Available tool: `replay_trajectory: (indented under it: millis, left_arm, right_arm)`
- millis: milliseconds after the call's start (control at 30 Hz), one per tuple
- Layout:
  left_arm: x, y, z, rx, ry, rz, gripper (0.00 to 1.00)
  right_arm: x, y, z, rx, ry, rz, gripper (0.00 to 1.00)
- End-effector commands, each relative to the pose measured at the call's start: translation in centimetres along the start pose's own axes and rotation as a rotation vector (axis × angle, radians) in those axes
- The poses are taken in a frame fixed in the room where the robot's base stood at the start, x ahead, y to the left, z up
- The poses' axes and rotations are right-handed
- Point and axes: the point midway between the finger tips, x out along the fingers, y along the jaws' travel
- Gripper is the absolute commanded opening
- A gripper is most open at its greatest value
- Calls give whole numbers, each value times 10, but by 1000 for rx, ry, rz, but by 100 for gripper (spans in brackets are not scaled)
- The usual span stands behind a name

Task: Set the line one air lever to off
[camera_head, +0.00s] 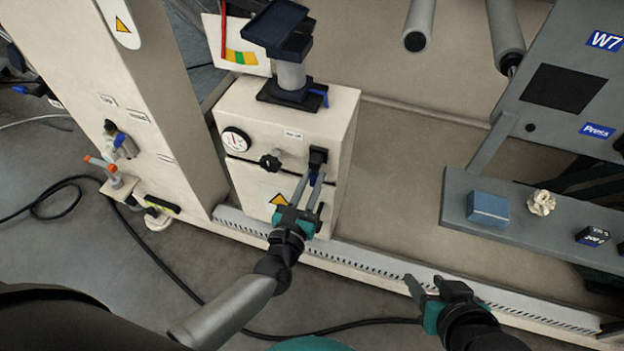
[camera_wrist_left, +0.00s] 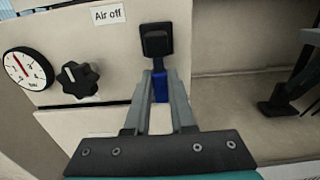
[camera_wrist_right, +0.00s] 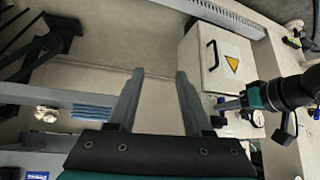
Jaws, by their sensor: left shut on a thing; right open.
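The air lever is a blue handle (camera_wrist_left: 160,88) hanging below a black valve body (camera_wrist_left: 156,42) on the front of a cream cabinet (camera_head: 262,112). In the head view the black valve body (camera_head: 318,158) is near the cabinet's right edge, with the blue handle under it. My left gripper (camera_head: 309,180) is shut on the blue handle, its fingertips on either side of it just below the valve body. The handle points downward. A label reading "Air off" (camera_wrist_left: 108,14) is to the valve's upper left. My right gripper (camera_head: 427,284) is open and empty, low in front of the machine.
A black knob (camera_wrist_left: 77,79) and a round gauge (camera_wrist_left: 24,69) are left of the lever. A black cable (camera_head: 200,299) crosses the floor.

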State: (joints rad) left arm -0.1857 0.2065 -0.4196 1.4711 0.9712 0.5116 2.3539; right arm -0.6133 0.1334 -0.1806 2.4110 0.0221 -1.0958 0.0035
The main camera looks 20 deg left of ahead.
Motion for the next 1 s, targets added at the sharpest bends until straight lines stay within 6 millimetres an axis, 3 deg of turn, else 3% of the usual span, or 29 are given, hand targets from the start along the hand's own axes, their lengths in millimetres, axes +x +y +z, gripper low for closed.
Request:
replay_trajectory:
  millis: [367, 467, 867, 1000]
  left_arm:
    - [0, 6, 0, 120, 2, 1, 0]
    - [-1, 9, 0, 195, 3, 0, 0]
    - [-1, 22, 7, 568, 4, 0, 0]
    - [-1, 27, 10, 701, 3, 0, 0]
  right_arm:
    - [-3, 2, 6, -1, -41, 6, 50]
    - [-7, 9, 3, 2, -60, 24, 50]
    - [-36, 27, 22, 20, -262, 75, 50]
    - [-24, 26, 31, 20, -286, 72, 50]
